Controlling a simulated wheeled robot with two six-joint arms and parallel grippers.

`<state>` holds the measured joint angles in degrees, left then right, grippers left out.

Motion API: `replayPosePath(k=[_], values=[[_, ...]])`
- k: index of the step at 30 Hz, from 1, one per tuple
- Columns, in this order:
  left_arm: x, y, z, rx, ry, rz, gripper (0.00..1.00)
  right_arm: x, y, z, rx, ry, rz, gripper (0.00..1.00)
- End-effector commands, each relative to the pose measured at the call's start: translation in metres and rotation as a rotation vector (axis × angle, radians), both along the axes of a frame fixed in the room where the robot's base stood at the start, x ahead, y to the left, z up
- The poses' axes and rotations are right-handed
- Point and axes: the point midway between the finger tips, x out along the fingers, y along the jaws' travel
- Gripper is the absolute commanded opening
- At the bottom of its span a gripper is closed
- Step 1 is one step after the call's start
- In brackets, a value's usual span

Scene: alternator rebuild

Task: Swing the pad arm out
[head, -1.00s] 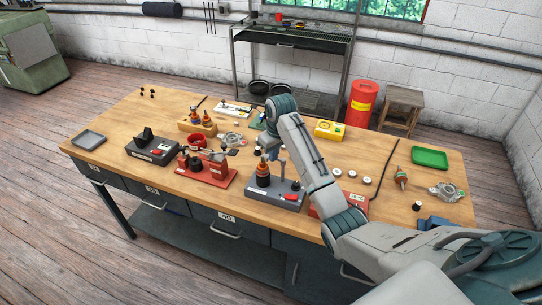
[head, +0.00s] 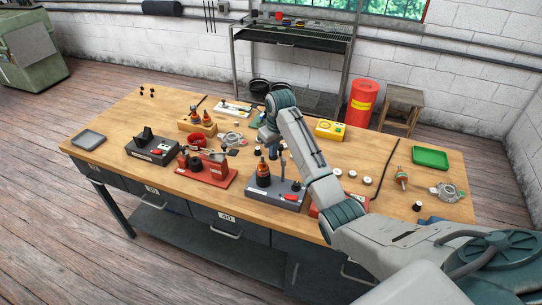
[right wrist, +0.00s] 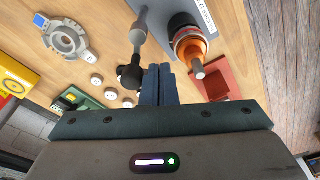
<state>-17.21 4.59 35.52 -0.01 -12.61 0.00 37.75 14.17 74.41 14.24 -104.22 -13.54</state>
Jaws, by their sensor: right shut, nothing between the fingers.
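A grey fixture (head: 290,201) stands at the front middle of the bench. It carries an orange and black rotor (head: 262,172), which also shows in the right wrist view (right wrist: 190,42). Beside the rotor is a grey rod with a black rounded end (right wrist: 131,74), which looks like the pad arm. My right gripper (right wrist: 158,70) is shut and empty, its dark blue fingers close beside the black end and the rotor. I cannot tell whether they touch either. In the head view its hand (head: 269,135) is behind the fixture, with the fingers partly hidden. My left gripper is not in view.
A red fixture (head: 208,176) and a black box (head: 152,150) stand to the left. White round parts (head: 351,174) lie right of my forearm, with a green tray (head: 430,157) further right. A yellow box (head: 330,129) stands behind. The bench's front edge is close to the fixture.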

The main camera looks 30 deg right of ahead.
Motion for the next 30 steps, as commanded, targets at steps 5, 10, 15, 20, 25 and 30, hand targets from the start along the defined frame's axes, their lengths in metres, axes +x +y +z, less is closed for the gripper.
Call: replayPosePath(k=[5,10,15,20,25,30], values=[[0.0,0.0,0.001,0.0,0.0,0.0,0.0,0.001,0.0,0.001,0.0,0.0,0.0,0.0],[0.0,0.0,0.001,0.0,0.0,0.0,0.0,0.001,0.0,0.009,0.0,-0.002,0.0,0.0],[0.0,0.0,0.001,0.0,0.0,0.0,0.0,0.001,0.0,0.023,0.0,-0.001,0.0,0.0],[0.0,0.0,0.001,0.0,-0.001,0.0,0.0,0.001,0.0,0.036,0.0,-0.002,0.0,0.0],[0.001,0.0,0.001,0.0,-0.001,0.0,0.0,0.001,0.0,0.049,0.0,-0.001,0.0,0.0],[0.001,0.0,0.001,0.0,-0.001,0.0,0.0,0.001,0.0,0.063,0.0,-0.002,0.0,0.0]])
